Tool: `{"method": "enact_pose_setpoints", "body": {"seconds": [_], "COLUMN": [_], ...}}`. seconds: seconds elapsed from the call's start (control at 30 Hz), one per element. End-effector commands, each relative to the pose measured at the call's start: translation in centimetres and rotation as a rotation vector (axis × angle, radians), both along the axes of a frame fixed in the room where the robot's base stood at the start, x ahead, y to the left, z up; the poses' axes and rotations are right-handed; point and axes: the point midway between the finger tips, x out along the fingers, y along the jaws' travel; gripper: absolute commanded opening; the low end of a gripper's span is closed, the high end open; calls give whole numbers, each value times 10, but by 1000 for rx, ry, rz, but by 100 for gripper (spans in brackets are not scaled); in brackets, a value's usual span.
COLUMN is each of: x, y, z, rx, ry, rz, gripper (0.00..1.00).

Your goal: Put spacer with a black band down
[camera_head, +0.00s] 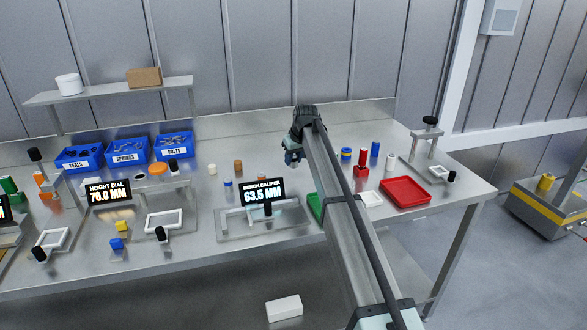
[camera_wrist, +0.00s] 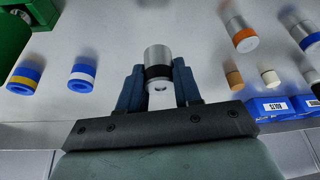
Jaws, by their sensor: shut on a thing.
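The spacer with a black band (camera_wrist: 158,62) is a silver cylinder with a black ring near its lower end in the wrist view. My gripper (camera_wrist: 158,88) is shut on it, one dark blue finger on each side. In the head view my gripper (camera_head: 293,158) is over the back middle of the steel bench (camera_head: 275,150), and the spacer cannot be made out there. I cannot tell whether the spacer touches the bench top.
Beside the spacer in the wrist view are blue cylinders with a yellow band (camera_wrist: 24,76) and a white band (camera_wrist: 82,74), and a silver one with an orange band (camera_wrist: 240,34). The caliper display (camera_head: 262,191) and red tray (camera_head: 405,191) stand nearer the front.

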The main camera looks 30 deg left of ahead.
Motion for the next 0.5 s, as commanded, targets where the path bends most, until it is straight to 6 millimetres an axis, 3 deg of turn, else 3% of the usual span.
{"method": "enact_pose_setpoints", "body": {"seconds": [0.1,0.27,0.37,0.5], "x": [1,-2,-11,-42], "y": [1,3,14,43], "z": [20,37,42,51], "rx": [1,1,0,1], "ry": [-2,-1,0,0], "rz": [0,3,17,59], "gripper": [0,0,0,0]}}
